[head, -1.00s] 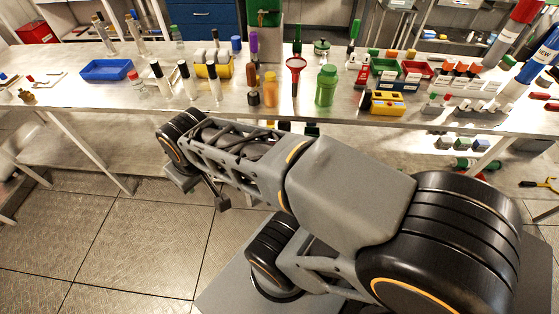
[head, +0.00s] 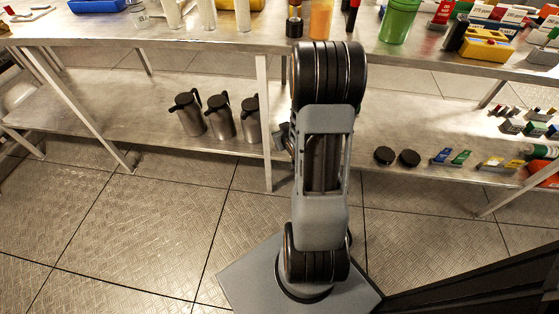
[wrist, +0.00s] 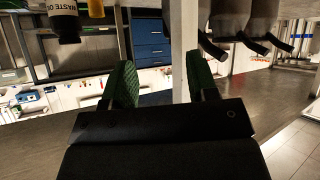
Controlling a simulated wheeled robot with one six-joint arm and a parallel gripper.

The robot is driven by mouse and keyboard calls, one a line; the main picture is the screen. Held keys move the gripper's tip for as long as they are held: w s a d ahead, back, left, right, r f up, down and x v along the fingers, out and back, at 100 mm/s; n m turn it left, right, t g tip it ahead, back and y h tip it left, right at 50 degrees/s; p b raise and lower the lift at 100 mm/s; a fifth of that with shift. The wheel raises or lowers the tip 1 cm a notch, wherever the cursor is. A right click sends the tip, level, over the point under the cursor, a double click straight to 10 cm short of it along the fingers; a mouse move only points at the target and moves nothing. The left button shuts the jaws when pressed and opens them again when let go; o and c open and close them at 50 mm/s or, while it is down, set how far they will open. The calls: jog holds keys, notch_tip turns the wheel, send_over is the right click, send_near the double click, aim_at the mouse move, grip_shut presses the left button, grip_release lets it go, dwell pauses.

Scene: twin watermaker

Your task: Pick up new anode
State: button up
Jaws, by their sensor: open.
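I cannot pick out the new anode for certain in either view. Small parts stand on the lower shelf (head: 400,182) at the right of the head view, but none is clearly an anode. My gripper (wrist: 161,78) shows in the wrist view with its two green-padded fingers apart and nothing between them. In the head view my arm reaches to the bench's front edge and hides the gripper.
Black-handled jugs (head: 222,118) stand left of my arm on the lower shelf. Two black discs (head: 397,157) and blue and green blocks (head: 451,157) lie right of it. A bench leg (head: 265,125) is close to my arm. Bottles and trays crowd the benchtop (head: 160,34).

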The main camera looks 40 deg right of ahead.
notch_tip(320, 180, down, 12)
jog(key=s+d+t+b, duration=0.2)
jog(key=d+b, duration=0.1)
jog(key=b, duration=0.2)
jog(key=shift+m, duration=0.4)
jog(key=b+x, duration=0.2)
jog(key=x, duration=0.5)
jog(key=shift+w+a+b, duration=0.1)
jog(key=shift+a+b, duration=0.05)
jog(key=shift+b, duration=0.25)
jog(key=shift+w+f, duration=0.2)
jog(key=shift+w, duration=0.35)
jog(key=b+x, duration=0.2)
jog(key=x, duration=0.1)
jog(key=b+x, duration=0.1)
jog(key=shift+d+f, duration=0.15)
jog(key=shift+d, duration=0.2)
jog(key=shift+w+d, duration=0.15)
jog(key=shift+w, duration=0.45)
jog(key=shift+s+f, duration=0.1)
jog(key=shift+f, duration=0.05)
grip_shut()
